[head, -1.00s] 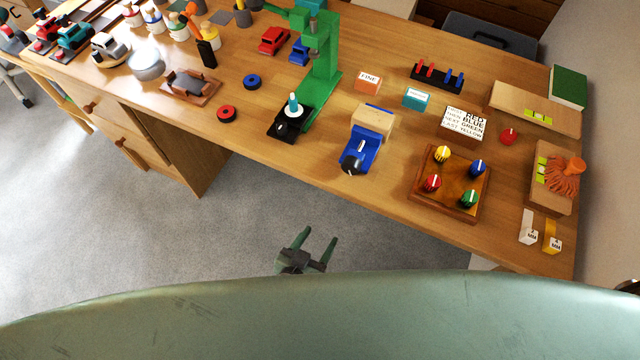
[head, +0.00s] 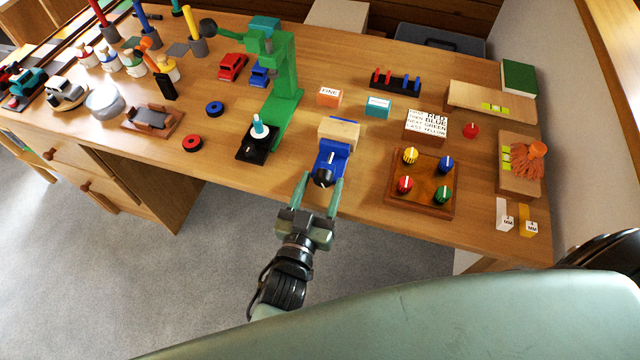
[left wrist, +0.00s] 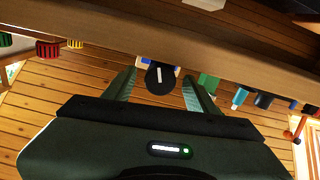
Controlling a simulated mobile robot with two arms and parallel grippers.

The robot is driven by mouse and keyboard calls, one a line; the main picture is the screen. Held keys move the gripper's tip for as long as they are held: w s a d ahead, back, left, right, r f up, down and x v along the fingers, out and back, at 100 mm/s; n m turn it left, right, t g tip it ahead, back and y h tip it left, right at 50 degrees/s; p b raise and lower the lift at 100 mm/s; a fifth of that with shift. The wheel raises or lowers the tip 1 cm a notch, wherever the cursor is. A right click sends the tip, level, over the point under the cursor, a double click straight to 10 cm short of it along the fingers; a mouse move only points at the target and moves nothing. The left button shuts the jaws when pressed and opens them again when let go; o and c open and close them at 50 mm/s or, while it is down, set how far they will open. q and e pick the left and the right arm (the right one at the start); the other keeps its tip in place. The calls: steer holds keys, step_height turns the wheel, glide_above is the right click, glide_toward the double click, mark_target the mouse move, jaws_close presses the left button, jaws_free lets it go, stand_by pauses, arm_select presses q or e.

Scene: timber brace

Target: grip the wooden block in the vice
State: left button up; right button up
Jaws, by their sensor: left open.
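The blue vice (head: 330,160) stands near the front edge of the desk. Its round black knob (head: 323,178) with a white mark faces me and also shows in the left wrist view (left wrist: 160,78). The pale wooden block (head: 339,131) sits at the vice's far end; I cannot tell whether the jaws touch it. My left gripper (head: 321,183) is open. Its fingertips are at either side of the knob, with a gap on each side. In the left wrist view the knob shows between the two fingers (left wrist: 160,88). My right gripper is out of view.
A green press (head: 284,95) stands left of the vice. A wooden board with coloured knobs (head: 423,190) lies to the right. Orange (head: 329,97) and teal (head: 377,107) labelled blocks stand behind. The floor (head: 190,270) before the desk is clear.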

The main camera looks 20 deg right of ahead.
arm_select(q)
steer(key=shift+c, duration=0.4)
jaws_close()
steer(key=shift+r+m+p, duration=0.1)
steer(key=shift+m+p, duration=0.25)
steer(key=shift+m, duration=0.55)
steer(key=shift+o, duration=0.4)
jaws_free()
